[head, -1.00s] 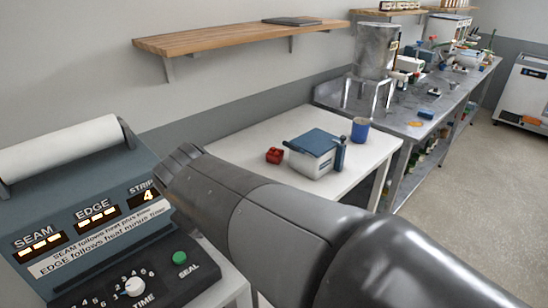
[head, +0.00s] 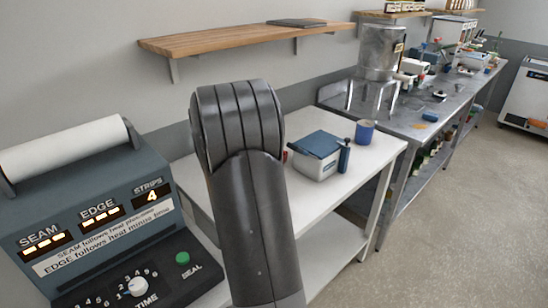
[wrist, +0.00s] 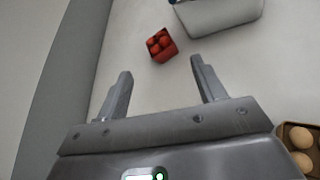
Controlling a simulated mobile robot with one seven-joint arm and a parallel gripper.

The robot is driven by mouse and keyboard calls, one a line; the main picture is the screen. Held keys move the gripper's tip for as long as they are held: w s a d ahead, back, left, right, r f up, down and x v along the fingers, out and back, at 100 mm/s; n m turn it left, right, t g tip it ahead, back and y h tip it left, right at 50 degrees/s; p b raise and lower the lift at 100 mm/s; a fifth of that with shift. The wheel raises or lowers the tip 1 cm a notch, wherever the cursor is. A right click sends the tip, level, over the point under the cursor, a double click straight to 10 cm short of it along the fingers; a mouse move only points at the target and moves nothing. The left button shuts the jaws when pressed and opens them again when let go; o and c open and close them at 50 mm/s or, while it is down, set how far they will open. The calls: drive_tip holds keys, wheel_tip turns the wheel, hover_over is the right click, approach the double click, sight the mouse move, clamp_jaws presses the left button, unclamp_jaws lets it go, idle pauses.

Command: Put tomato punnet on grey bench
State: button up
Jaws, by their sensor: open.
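The tomato punnet (wrist: 162,46) is a small red tray of red tomatoes on the white table, seen in the wrist view just beyond my fingertips. In the head view my arm covers it, with only a red sliver (head: 285,157) at the arm's edge. My gripper (wrist: 162,70) is open and empty, with the punnet ahead between the lines of its two fingers, apart from them. In the head view the gripper is hidden behind my arm. A grey metal bench (head: 400,122) stands beyond the white table, at the back right.
The white table (head: 375,152) also holds a white box with a blue lid (head: 317,156) and a blue cup (head: 364,132). A carton of brown eggs (wrist: 297,148) is near my gripper at lower right. A sealing machine (head: 100,225) stands at left; a wooden shelf (head: 240,38) hangs above.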

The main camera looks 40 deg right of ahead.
drive_tip(key=w+d+f+n, duration=0.1)
drive_tip(key=f, duration=0.1)
drive_tip(key=w+d+f+n, duration=0.1)
drive_tip(key=d+f+n, duration=0.1)
drive_tip(key=w+d+f+n+t, duration=0.1)
drive_tip(key=d+f, duration=0.1)
drive_tip(key=f, duration=0.1)
drive_tip(key=shift+w+d+n, duration=0.15)
drive_tip(key=shift+d+n, duration=0.1)
drive_tip(key=shift+n, duration=0.15)
drive_tip(key=x, duration=1)
drive_tip(key=shift+d+f, duration=0.15)
drive_tip(key=shift+f, duration=0.05)
drive_tip(key=c, duration=0.8)
drive_tip(key=shift+r, duration=0.1)
drive_tip(key=shift+c, duration=0.2)
